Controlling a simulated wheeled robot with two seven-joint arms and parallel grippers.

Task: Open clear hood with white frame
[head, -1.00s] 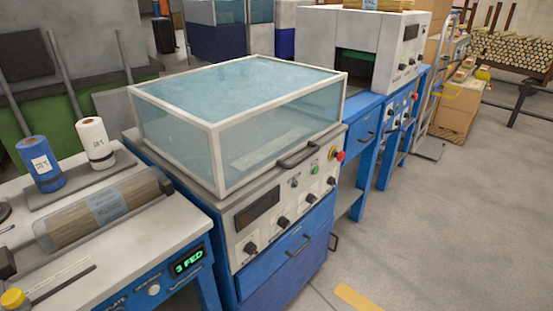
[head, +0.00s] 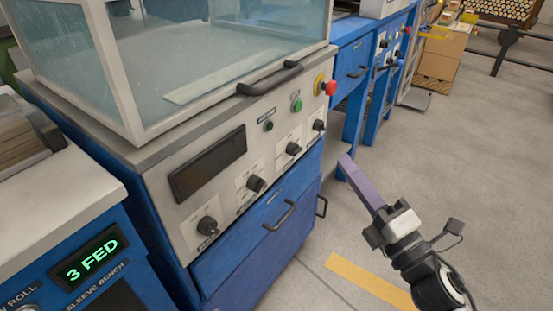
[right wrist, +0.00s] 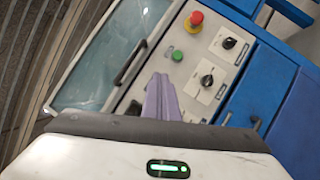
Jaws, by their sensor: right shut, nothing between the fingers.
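The clear hood with a white frame (head: 113,72) sits down on the blue machine in the head view; its top is cut off by the upper edge. A dark bar handle (head: 270,79) is at the hood's lower front edge. My right gripper (head: 346,162) has purple fingers, shut and empty. In the head view it is to the right of the control panel and lower in the picture than the handle. In the right wrist view, the shut fingers (right wrist: 163,92) point toward the panel, with the handle (right wrist: 130,62) up and left of them, apart. My left gripper is not in view.
The control panel (head: 228,200) has dark knobs, a green button (head: 297,105) and a red stop button (head: 330,87). Drawer handles (head: 280,216) stick out below. A sleeve bench (head: 70,220) stands at left. The floor (head: 420,180) at right is open.

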